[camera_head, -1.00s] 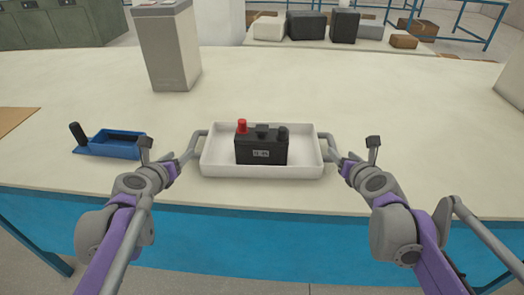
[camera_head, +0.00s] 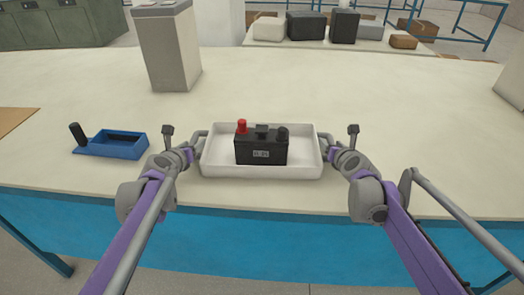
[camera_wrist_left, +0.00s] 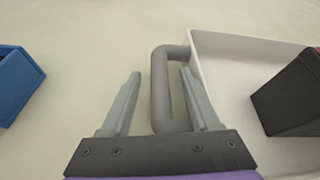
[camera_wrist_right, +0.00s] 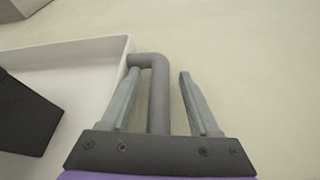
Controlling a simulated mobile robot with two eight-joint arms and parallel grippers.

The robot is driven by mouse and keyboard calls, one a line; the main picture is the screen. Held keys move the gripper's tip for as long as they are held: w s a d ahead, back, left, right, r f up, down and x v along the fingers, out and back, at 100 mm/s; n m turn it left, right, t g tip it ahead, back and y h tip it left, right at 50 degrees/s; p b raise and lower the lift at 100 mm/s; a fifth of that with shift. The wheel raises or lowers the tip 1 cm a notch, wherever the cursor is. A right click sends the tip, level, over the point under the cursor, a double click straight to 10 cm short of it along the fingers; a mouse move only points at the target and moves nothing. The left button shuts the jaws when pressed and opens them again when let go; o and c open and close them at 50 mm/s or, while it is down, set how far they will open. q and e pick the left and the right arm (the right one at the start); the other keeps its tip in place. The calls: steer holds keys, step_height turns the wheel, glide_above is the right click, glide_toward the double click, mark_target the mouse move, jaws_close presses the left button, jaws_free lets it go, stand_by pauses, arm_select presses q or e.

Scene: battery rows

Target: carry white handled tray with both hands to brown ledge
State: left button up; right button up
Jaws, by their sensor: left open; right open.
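The white tray (camera_head: 222,168) with a grey handle on each side sits on the cream table, and a black battery (camera_head: 261,151) with a red and a black terminal stands in it. My left gripper (camera_head: 190,150) is at the tray's left handle. In the left wrist view my left fingers (camera_wrist_left: 160,95) are open, one on each side of the handle bar (camera_wrist_left: 160,85). My right gripper (camera_head: 331,150) is at the right handle. In the right wrist view my right fingers (camera_wrist_right: 157,90) are open around that handle bar (camera_wrist_right: 158,95). The brown ledge may be the brown patch (camera_head: 14,120) at the left edge.
A blue tray (camera_head: 120,151) with a black upright handle lies left of my left gripper. A grey bin (camera_head: 170,50) stands behind it. A pale object (camera_head: 513,85) is at the right edge. The table behind and right of the tray is clear.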

arm_select(q)
jaws_close()
arm_select(e)
jaws_close()
arm_select(q)
steer(key=shift+r, duration=0.1)
stand_by(1.0)
